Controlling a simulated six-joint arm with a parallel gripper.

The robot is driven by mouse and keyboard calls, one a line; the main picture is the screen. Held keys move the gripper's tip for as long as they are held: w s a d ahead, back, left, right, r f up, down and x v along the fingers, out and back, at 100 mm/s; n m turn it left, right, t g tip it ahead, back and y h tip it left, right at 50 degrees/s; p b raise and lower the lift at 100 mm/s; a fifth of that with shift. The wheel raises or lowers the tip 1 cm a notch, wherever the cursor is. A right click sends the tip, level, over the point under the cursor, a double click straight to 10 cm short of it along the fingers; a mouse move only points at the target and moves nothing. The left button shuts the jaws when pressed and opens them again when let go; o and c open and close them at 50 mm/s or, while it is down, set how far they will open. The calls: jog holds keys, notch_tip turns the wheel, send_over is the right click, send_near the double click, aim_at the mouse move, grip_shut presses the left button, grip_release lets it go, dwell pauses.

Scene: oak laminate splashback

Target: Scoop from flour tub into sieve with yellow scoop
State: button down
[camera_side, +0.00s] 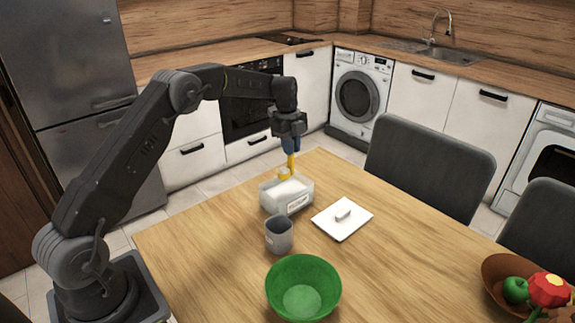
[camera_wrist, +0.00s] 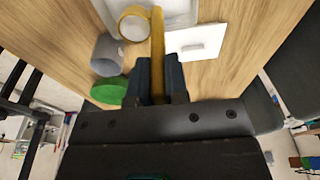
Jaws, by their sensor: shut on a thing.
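My gripper (camera_side: 291,147) is shut on the upright handle of the yellow scoop (camera_side: 284,171). In the wrist view the handle runs between the fingers (camera_wrist: 158,78), and the round scoop cup (camera_wrist: 134,22) shows to its left. The scoop hangs at the far rim of the clear flour tub (camera_side: 294,206), which holds white flour. Whether it touches the flour is not clear. A grey cup-shaped vessel (camera_side: 279,237), seemingly the sieve, stands upright on the table just in front of the tub; its inside is mostly hidden.
A white lid (camera_side: 342,219) lies flat right of the tub. A green bowl (camera_side: 303,290) stands near the front. A brown bowl (camera_side: 497,277) with a green apple and a red flower are at the right. Dark chairs (camera_side: 430,170) line the far side. Table left of the tub is clear.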

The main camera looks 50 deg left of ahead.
jog(key=shift+w+d+f, duration=0.4)
jog(key=shift+w+f, duration=0.1)
jog(key=shift+w, duration=0.05)
dwell(0.4)
dwell(0.5)
